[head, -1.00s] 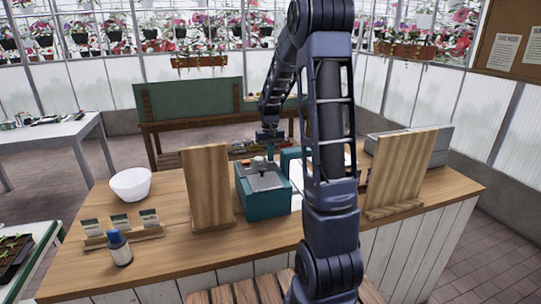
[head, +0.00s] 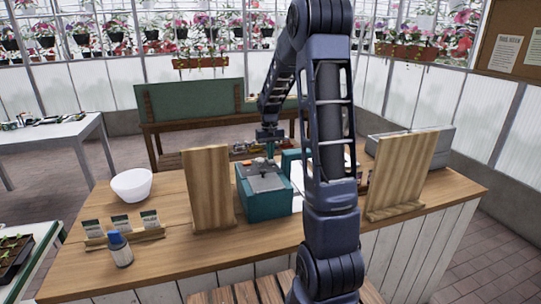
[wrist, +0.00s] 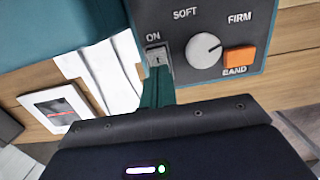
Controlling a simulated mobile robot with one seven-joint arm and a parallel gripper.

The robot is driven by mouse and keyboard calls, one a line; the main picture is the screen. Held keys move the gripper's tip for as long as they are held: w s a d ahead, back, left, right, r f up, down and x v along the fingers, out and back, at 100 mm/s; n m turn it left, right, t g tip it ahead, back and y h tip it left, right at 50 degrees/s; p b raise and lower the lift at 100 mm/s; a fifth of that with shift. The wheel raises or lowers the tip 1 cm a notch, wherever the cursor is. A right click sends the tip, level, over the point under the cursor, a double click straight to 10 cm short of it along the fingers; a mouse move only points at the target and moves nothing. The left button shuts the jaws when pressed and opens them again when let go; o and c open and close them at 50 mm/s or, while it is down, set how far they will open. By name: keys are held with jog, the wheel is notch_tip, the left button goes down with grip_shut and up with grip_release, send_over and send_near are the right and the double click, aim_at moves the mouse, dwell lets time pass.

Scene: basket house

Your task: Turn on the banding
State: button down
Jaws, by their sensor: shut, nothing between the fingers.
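The banding machine (head: 265,198) is a teal box with a grey top on the wooden counter, partly beside my arm in the head view. In the wrist view its dark control panel (wrist: 238,62) has a silver switch (wrist: 159,58) labelled ON, a white dial (wrist: 203,51) between SOFT and FIRM, and an orange BAND button (wrist: 239,58). My gripper (wrist: 158,80) is shut and empty, with its green fingertips at the lower edge of the ON switch. I cannot tell whether they touch it or which way the switch is set. In the head view the fingers are hard to make out.
Wooden boards stand left (head: 208,190) and right (head: 402,176) of the machine. A white bowl (head: 131,186), seed packets (head: 121,223) and a blue-capped bottle (head: 119,250) sit on the counter's left. In the wrist view a framed card (wrist: 58,110) lies near white strips (wrist: 101,76).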

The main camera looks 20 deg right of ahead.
notch_tip(320, 180, up, 13)
jog(key=w, duration=0.2)
jog(key=shift+r, duration=0.2)
jog(key=shift+s+r+g, duration=0.1)
jog(key=shift+s+g, duration=0.2)
jog(key=shift+s, duration=0.45)
jog(key=f, duration=0.4)
jog(key=s+f, duration=0.1)
jog(key=f, duration=0.4)
jog(key=s+f, duration=0.1)
jog(key=f, duration=0.4)
